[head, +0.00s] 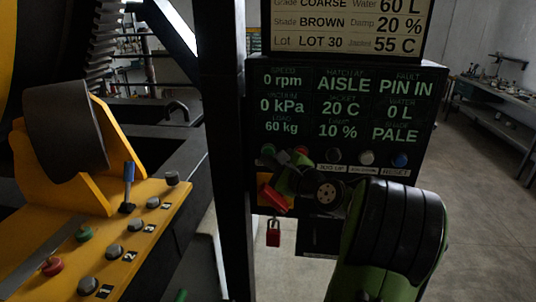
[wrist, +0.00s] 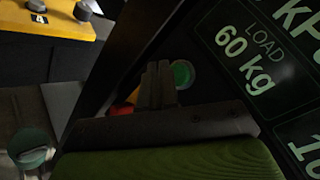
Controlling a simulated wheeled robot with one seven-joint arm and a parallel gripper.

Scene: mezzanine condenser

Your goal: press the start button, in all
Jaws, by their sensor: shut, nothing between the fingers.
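A green button (wrist: 182,73) sits on the dark control panel (head: 430,120); its label cannot be read. In the head view it is the leftmost button (head: 267,149) of the row under the readouts. My gripper (wrist: 158,68) is shut and empty. In the wrist view its fingertips point at the panel just left of the green button; whether they touch the panel cannot be told. In the head view my green arm hides part of the row's left end. The panel reads 0 rpm, 60 kg, hatch at AISLE and fault PIN IN.
A red button (head: 301,150), a black one, a white one and a blue reset button (head: 400,159) share the row. A red padlock (head: 273,233) hangs below a red and yellow switch (head: 268,196). A yellow console (head: 150,235) with buttons and a lever stands left, past a dark post (head: 226,130).

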